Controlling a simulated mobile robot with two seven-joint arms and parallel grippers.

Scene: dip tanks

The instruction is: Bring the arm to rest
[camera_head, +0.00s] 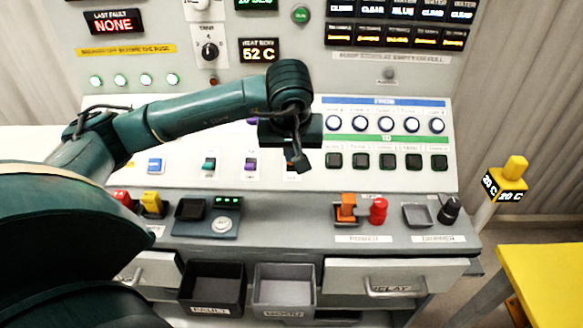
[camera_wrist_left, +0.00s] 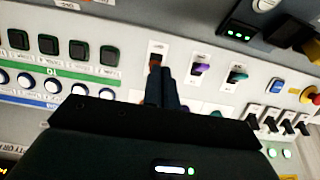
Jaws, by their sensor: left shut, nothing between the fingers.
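My left arm (camera_head: 205,110) comes in from the left and reaches over the sloped white control panel. Its gripper (camera_head: 300,162) points down at the panel, left of the green strip with dark square buttons. In the left wrist view the two dark fingers (camera_wrist_left: 168,88) lie together, shut and empty. They are in front of a rocker switch with a red part (camera_wrist_left: 156,60), mostly hidden behind them. I cannot tell whether the fingertips touch it. My right gripper is not in view.
Purple (camera_head: 251,164) and green (camera_head: 209,164) switches sit left of the gripper. Below, the ledge holds an orange block (camera_head: 346,204), a red knob (camera_head: 378,210) and a black knob (camera_head: 449,209). Two open bins, one dark (camera_head: 213,268) and one grey (camera_head: 284,271), sit underneath. A yellow table (camera_head: 545,275) stands right.

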